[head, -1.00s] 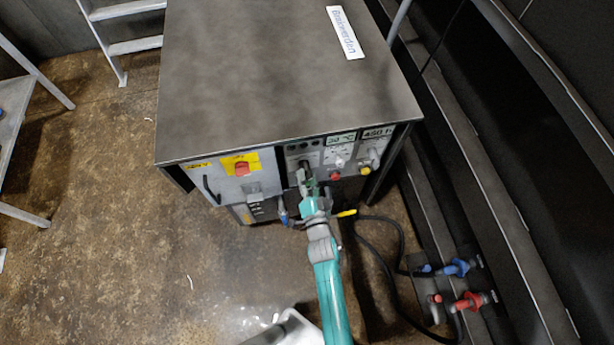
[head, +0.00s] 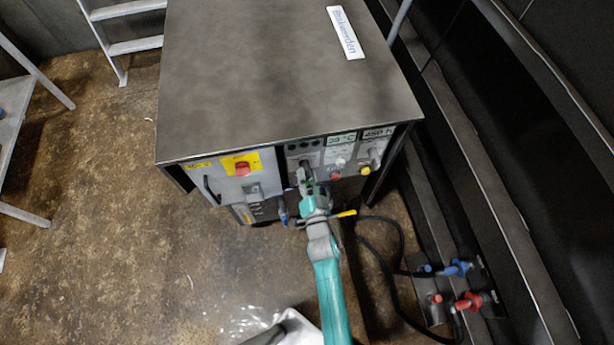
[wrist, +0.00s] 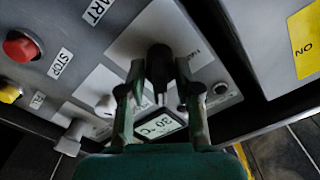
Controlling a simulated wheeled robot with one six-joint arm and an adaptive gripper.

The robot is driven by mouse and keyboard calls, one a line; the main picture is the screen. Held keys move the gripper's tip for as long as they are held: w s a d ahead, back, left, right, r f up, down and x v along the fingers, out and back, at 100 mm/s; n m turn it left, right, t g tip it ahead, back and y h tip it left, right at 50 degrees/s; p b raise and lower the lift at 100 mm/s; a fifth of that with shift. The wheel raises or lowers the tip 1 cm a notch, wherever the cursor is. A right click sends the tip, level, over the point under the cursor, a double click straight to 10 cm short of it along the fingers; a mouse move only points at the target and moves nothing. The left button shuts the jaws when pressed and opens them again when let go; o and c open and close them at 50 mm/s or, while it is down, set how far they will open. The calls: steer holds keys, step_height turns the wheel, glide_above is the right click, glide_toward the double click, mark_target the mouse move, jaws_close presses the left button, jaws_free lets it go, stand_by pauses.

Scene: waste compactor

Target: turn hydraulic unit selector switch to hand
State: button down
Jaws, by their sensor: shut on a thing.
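The hydraulic unit (head: 290,70) is a large grey cabinet with a control panel on its front. The selector switch (wrist: 158,64) is a black knob on a pale plate in the wrist view. My gripper (wrist: 158,92) has one finger on each side of the knob and is shut on it. The plate's lettering is partly hidden, so I cannot read the switch position. In the head view my gripper (head: 307,182) is at the panel's middle and hides most of the switch.
A red stop button (wrist: 21,46) and a yellow button (wrist: 9,92) sit beside the switch. A temperature display (wrist: 160,125) lies between my fingers in the wrist view. A red switch on yellow (head: 242,168) is left on the panel. Black hoses (head: 385,268) run at right.

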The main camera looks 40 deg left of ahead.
steer(key=n, duration=0.8)
steer(key=shift+n, duration=0.4)
steer(key=n, duration=0.4)
steer(key=shift+n, duration=2)
steer(key=c, duration=1.2)
jaws_free()
steer(key=shift+d, duration=0.1)
